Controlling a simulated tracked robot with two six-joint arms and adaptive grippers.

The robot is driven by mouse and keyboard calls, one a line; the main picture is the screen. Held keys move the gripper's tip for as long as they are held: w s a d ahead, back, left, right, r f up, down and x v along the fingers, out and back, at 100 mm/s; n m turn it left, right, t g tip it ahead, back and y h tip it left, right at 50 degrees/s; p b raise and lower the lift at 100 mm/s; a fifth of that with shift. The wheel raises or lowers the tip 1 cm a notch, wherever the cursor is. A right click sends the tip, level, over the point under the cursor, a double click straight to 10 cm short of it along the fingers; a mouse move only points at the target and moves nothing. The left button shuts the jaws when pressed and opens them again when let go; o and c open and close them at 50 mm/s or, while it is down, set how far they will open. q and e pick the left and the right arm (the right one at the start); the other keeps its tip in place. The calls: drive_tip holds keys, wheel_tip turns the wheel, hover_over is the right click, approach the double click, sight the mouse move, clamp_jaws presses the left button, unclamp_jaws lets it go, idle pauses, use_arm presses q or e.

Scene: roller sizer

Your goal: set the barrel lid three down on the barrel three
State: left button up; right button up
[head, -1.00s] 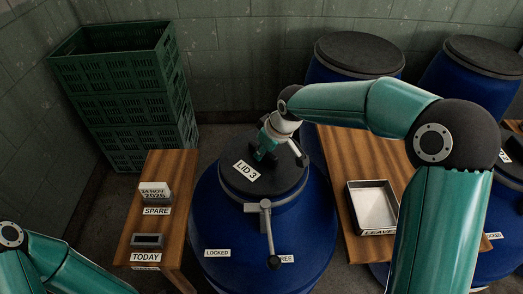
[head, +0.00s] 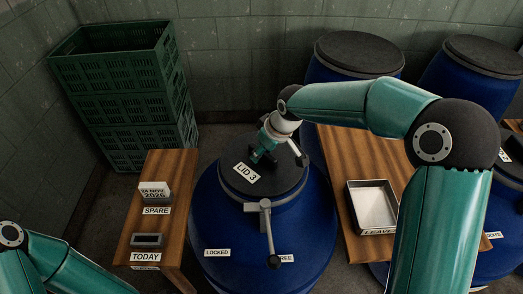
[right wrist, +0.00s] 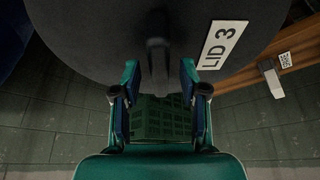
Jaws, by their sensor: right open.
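The black barrel lid three (head: 282,178), labelled "LID 3", lies on top of the blue barrel three (head: 222,228). It looks flat on the barrel, though its far edge is partly hidden by my right gripper. My right gripper (head: 262,156) is at the back of the lid. In the right wrist view, the open right gripper (right wrist: 160,72) has one finger on each side of a dark upright grip on the lid (right wrist: 75,45), with gaps showing. A metal lever (head: 267,225) hangs at the barrel's front between "LOCKED" and a partly hidden label. My left gripper is out of view.
A wooden bench (head: 178,225) at left holds a "14 NOV 2026" block (head: 154,190) and a dark holder (head: 147,240). A tray (head: 355,220) sits on the right bench. Green crates (head: 130,95) stand back left; more blue barrels (head: 360,58) stand behind.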

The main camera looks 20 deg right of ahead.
drive_tip(key=b+v, duration=0.1)
drive_tip(key=v, duration=1.1)
drive_tip(key=shift+r, duration=0.3)
